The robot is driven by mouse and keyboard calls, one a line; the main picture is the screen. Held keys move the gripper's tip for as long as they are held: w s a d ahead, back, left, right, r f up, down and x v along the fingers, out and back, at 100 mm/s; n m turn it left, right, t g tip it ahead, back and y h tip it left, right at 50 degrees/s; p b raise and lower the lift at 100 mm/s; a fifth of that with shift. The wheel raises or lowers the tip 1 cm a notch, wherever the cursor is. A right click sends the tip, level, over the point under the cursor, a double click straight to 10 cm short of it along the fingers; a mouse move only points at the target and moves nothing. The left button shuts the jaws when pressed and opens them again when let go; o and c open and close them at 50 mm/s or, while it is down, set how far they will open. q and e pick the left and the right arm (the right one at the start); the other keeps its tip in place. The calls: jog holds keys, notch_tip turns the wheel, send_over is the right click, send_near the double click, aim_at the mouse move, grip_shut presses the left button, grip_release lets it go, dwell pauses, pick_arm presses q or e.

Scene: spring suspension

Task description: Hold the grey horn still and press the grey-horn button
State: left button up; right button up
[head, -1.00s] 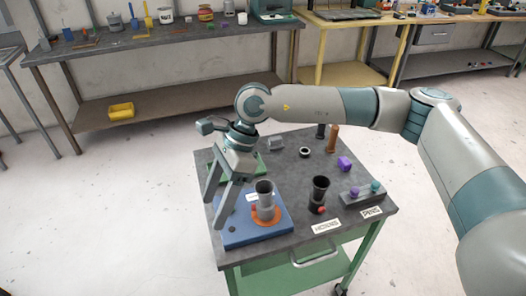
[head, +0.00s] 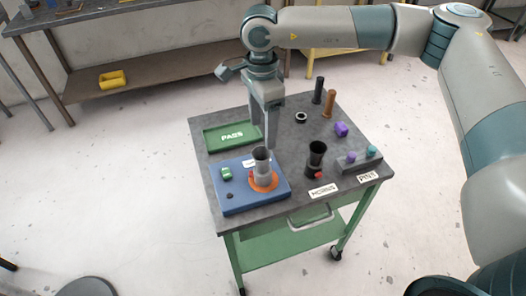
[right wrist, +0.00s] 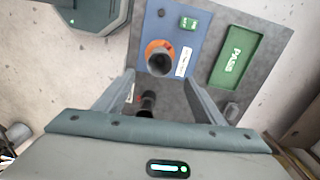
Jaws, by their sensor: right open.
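The grey horn (head: 262,163) stands upright in an orange ring (head: 264,182) on a blue board (head: 245,202); in the right wrist view its dark mouth (right wrist: 160,62) faces the camera. A small green block with white marks (head: 226,173) and a dark round button (head: 229,195) are on the board's left side. Which one is the grey-horn button I cannot tell. My right gripper (head: 270,140) is open and empty, pointing down, just behind the horn in the head view. In the right wrist view its fingers (right wrist: 160,82) are spread, with the horn beyond their tips. My left gripper is not in view.
On the cart top (head: 298,189) stand a black horn (head: 316,156) with a red knob, a pin block (head: 357,163), a purple piece (head: 341,129), a black ring (head: 300,117) and two upright rods. A green PASS tray (head: 232,137) lies at the back left.

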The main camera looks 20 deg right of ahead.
aim_at(263, 169)
jog(key=shift+f+p, duration=0.3)
jog(key=shift+f, duration=0.45)
pick_arm(q)
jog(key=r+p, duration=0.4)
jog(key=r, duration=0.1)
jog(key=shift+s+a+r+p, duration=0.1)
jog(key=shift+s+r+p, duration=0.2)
jog(key=shift+p, duration=0.1)
pick_arm(e)
jog(key=f, duration=1.5)
jog(key=shift+s+f, duration=0.15)
jog(key=shift+s, duration=0.1)
jog(key=c, duration=1.3)
jog(key=o, duration=0.3)
jog(key=shift+c, duration=1.2)
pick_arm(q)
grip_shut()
